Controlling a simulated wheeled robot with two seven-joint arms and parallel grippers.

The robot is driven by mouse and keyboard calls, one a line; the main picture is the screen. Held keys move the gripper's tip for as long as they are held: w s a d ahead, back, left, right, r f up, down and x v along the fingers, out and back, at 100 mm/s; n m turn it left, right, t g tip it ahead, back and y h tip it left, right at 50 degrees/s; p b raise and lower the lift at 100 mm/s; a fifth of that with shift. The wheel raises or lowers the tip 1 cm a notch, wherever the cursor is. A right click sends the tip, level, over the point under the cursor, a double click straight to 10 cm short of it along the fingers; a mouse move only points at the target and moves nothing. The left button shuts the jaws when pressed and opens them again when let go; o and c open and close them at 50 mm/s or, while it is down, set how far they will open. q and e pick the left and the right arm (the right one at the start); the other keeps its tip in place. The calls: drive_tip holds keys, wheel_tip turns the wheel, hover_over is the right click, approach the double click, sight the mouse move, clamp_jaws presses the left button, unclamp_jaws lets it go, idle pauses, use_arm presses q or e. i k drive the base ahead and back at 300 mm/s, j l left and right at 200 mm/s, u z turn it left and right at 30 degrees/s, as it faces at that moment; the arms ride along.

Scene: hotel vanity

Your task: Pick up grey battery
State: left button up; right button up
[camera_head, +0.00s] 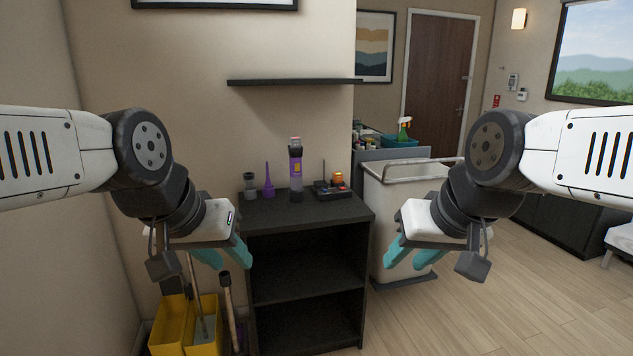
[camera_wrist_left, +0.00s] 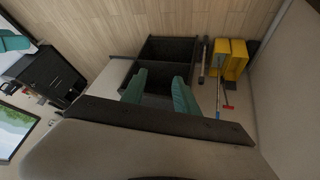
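A small grey cylindrical object (camera_head: 250,185) stands at the left of the black shelf unit's top (camera_head: 300,210) in the head view. It may be the grey battery, but it is too small to be sure. Beside it are a purple pointed object (camera_head: 268,182) and a tall purple and black cylinder (camera_head: 296,176). My left gripper (camera_head: 225,255) has teal fingers and is empty, in front of the unit's left side; its fingers stand apart in the left wrist view (camera_wrist_left: 159,92). My right gripper (camera_head: 412,256) is empty at the right, its teal fingers apart.
A dark device with red and orange parts (camera_head: 332,188) sits at the right of the top. A black wall shelf (camera_head: 290,82) is above. Yellow buckets (camera_head: 184,322) with poles stand at the lower left. A pale cart (camera_head: 405,220) stands right of the unit.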

sight(295, 141)
drive_tip(key=i+l, duration=0.1)
drive_tip(key=i, duration=0.55)
drive_tip(key=i+l, duration=0.15)
drive_tip(key=i, duration=0.45)
drive_tip(key=i+l, duration=0.1)
drive_tip(key=i, duration=0.55)
